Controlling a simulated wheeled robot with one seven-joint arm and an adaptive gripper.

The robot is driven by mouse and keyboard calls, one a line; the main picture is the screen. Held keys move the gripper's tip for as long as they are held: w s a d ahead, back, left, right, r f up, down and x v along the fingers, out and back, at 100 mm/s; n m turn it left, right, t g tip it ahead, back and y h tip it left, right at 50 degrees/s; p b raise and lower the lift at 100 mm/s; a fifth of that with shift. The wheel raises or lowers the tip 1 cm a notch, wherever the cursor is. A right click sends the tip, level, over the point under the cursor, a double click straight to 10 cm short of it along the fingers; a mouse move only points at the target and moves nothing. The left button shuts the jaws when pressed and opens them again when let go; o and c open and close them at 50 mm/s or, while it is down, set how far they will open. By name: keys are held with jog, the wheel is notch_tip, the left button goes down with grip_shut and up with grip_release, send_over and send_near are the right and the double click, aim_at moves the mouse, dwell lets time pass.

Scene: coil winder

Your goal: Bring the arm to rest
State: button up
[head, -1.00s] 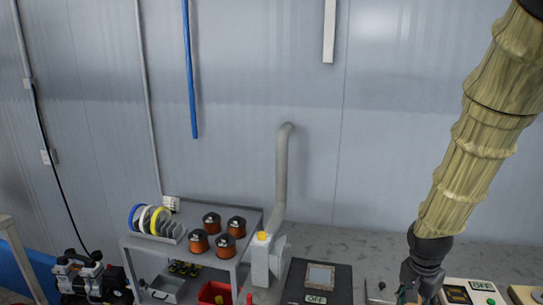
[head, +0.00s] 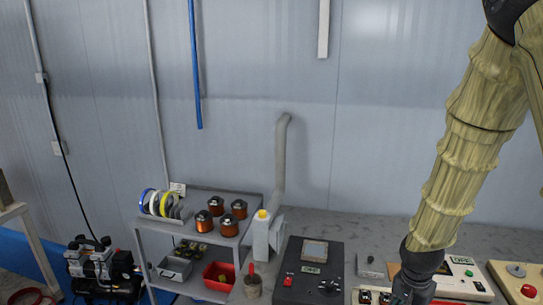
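My arm in its yellowish sleeve comes down from the top right in the head view. My gripper (head: 411,291) is the dark end at the bottom edge, in front of a beige control box (head: 455,283). Its fingertips are not clear against the dark parts there, and the lower end is cut off by the frame. I cannot tell whether it is open or shut, or whether it holds anything.
A black control panel (head: 309,274) stands left of my gripper. A beige box with a red button (head: 520,282) is at the right. A grey shelf cart (head: 205,192) holds copper spools and coloured reels. A compressor (head: 100,270) stands on the floor at left.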

jog(key=s+a+f+n, duration=0.3)
jog(key=s+f, duration=0.6)
jog(key=f, duration=0.1)
jog(key=s+a+f+n, duration=0.3)
jog(key=s+a+f, duration=0.1)
jog(key=s+f, duration=0.5)
jog(key=s+a+f+n+y, duration=0.1)
jog(key=s+a+f+n, duration=0.2)
jog(key=s+f, duration=0.5)
notch_tip(320, 180, down, 3)
jog(key=shift+s+a+f+n+g, duration=0.1)
jog(key=shift+s+a+n+g, duration=0.3)
jog(key=shift+n, duration=0.2)
